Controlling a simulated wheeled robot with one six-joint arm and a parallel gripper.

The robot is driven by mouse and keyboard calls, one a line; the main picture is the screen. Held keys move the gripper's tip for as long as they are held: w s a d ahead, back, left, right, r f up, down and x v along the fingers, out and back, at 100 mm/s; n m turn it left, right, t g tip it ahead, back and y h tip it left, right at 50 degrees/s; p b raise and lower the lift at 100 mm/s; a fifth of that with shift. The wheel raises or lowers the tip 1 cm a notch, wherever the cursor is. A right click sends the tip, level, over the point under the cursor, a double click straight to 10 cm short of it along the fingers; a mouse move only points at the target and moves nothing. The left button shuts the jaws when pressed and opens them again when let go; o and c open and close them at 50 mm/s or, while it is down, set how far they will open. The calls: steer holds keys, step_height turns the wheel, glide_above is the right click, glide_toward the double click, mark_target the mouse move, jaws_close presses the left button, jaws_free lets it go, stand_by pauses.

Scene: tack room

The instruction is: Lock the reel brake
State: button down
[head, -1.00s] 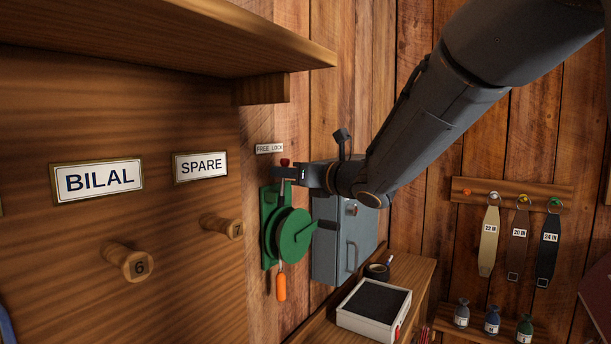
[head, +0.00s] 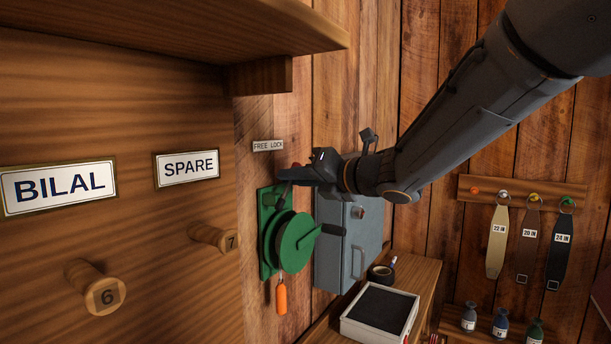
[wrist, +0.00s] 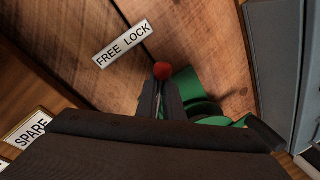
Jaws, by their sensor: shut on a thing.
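The green reel (head: 296,243) is mounted on the plank wall, with a crank handle on its right. Its brake lever has a red knob (wrist: 161,70), seen in the wrist view between and just past my fingertips. My gripper (head: 287,174) is at the top of the reel's plate, shut on the lever; it also shows in the wrist view (wrist: 161,95). The FREE LOCK label (head: 268,146) is above it, and in the wrist view (wrist: 122,43) the knob lies below the LOCK end. In the head view my fingers mostly hide the lever and knob.
A grey cabinet (head: 347,243) hangs close to the reel's right. An orange toggle (head: 281,299) hangs beneath the reel. Pegs (head: 212,236) and a shelf (head: 170,30) stick out at left. A framed dark tray (head: 380,312) sits on the bench below.

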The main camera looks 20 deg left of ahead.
steer(key=shift+w+r, duration=0.2)
steer(key=shift+r, duration=0.2)
steer(key=c, duration=1.9)
jaws_free()
steer(key=shift+d, duration=0.2)
steer(key=f+b+v, duration=0.1)
steer(key=b+v, duration=0.1)
steer(key=v, duration=0.5)
steer(key=shift+s+d, duration=0.2)
steer(key=shift+d, duration=0.05)
